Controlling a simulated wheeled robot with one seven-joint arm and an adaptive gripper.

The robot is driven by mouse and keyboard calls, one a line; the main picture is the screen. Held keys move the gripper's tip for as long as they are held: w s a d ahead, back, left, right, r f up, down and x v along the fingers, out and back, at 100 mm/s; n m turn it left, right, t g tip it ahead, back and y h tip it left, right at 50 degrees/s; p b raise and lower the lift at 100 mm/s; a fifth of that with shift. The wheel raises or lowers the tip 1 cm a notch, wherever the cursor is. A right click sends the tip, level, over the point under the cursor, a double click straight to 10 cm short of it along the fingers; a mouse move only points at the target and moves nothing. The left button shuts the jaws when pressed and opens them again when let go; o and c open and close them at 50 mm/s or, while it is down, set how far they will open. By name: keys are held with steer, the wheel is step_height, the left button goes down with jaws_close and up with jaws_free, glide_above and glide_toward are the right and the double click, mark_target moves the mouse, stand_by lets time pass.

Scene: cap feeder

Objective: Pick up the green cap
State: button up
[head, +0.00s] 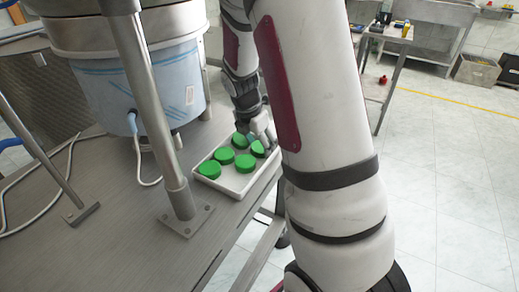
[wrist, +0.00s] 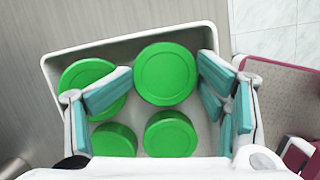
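Several round green caps lie in a white tray (head: 232,188), whose rim also shows in the wrist view (wrist: 130,38). In the wrist view one green cap (wrist: 165,66) is between the spread fingers of my gripper (wrist: 165,82), with gaps on both sides. A second cap (wrist: 82,72) is partly behind the left finger. Two more, at the lower left (wrist: 113,142) and lower middle (wrist: 170,136), lie nearer the palm. In the head view my gripper (head: 261,134) is at the tray's far right end and partly hides caps there; a near cap (head: 210,169) is clear.
The tray stands on a grey table (head: 130,225) near its right edge. A metal post (head: 150,110) rises left of the tray, beside a large feeder bowl on a blue-wrapped drum (head: 165,85). A white cable (head: 140,170) lies on the table. Open floor is to the right.

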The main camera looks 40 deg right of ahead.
mark_target(259, 146)
steer(key=shift+s, duration=0.25)
steer(key=shift+r, duration=0.2)
steer(key=shift+c, duration=1.2)
step_height(259, 146, up, 3)
steer(key=shift+w+r+p, duration=0.1)
steer(key=shift+r+p, duration=0.1)
steer(key=shift+p, duration=0.6)
steer(key=c, duration=0.4)
steer(key=s+a, duration=0.2)
steer(key=s, duration=0.2)
steer(key=s+a+p, duration=0.1)
steer(key=s+a, duration=0.1)
steer(key=s, duration=0.3)
steer(key=s+a+r, duration=0.1)
steer(key=s+a, duration=0.2)
steer(key=s, duration=0.2)
steer(key=shift+s+p, duration=0.15)
steer(key=shift+p, duration=0.15)
steer(key=shift+c, duration=0.2)
steer(key=shift+r, duration=0.1)
